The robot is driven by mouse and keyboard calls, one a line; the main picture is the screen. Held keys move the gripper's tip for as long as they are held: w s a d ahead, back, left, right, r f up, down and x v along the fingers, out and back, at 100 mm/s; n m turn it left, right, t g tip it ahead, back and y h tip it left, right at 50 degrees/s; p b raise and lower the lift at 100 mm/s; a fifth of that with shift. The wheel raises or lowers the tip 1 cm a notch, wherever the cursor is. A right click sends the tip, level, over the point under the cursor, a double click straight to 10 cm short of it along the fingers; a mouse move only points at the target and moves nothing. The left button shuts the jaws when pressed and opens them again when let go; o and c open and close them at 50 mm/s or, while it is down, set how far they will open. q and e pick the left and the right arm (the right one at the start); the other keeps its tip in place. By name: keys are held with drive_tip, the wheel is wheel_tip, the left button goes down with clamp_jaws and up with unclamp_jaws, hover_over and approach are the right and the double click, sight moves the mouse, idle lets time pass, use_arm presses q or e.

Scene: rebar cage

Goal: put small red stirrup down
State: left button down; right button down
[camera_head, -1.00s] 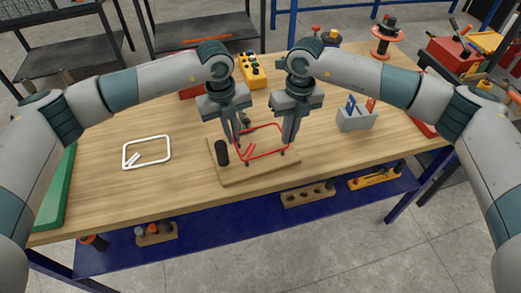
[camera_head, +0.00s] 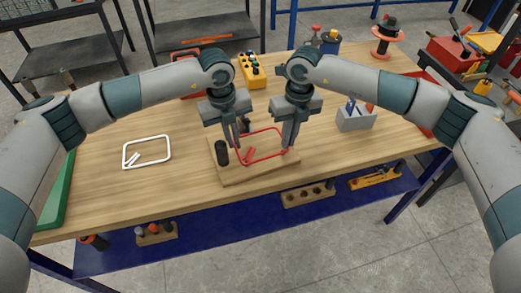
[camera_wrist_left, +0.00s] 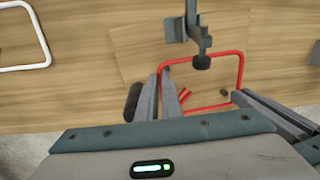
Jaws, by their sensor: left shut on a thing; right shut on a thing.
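The small red stirrup (camera_head: 265,158) is a thin rectangular loop with bent end tails, over the wooden board (camera_head: 228,178) at the middle of the bench. My left gripper (camera_head: 237,144) is shut on its left side. My right gripper (camera_head: 289,146) is shut on its right side. In the left wrist view the red stirrup (camera_wrist_left: 205,57) lies roughly flat above the board (camera_wrist_left: 135,45). I cannot tell whether it touches the board or its pegs. Parts of its sides are hidden by the fingers.
A black cylinder (camera_head: 222,153) stands on the board left of the stirrup. A white stirrup (camera_head: 148,151) lies on the bench at left. A grey holder (camera_head: 355,119) stands at right. A yellow box (camera_head: 252,70) is behind. The bench front is clear.

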use_arm(q)
drive_tip(key=shift+f, duration=0.3)
use_arm(e)
drive_tip(key=shift+d+f, duration=0.1)
drive_tip(key=shift+f, duration=0.15)
use_arm(q)
drive_tip(key=c, duration=1.9)
unclamp_jaws()
drive_tip(key=shift+c, duration=0.2)
use_arm(e)
drive_tip(key=c, duration=1.9)
unclamp_jaws()
drive_tip(key=shift+c, duration=0.2)
use_arm(q)
wheel_tip(320, 180, up, 8)
drive_tip(key=shift+a, duration=0.35)
drive_tip(key=shift+s, duration=0.1)
use_arm(e)
wheel_tip(320, 180, up, 12)
drive_tip(key=shift+w+d, duration=0.2)
drive_tip(key=shift+d, duration=0.15)
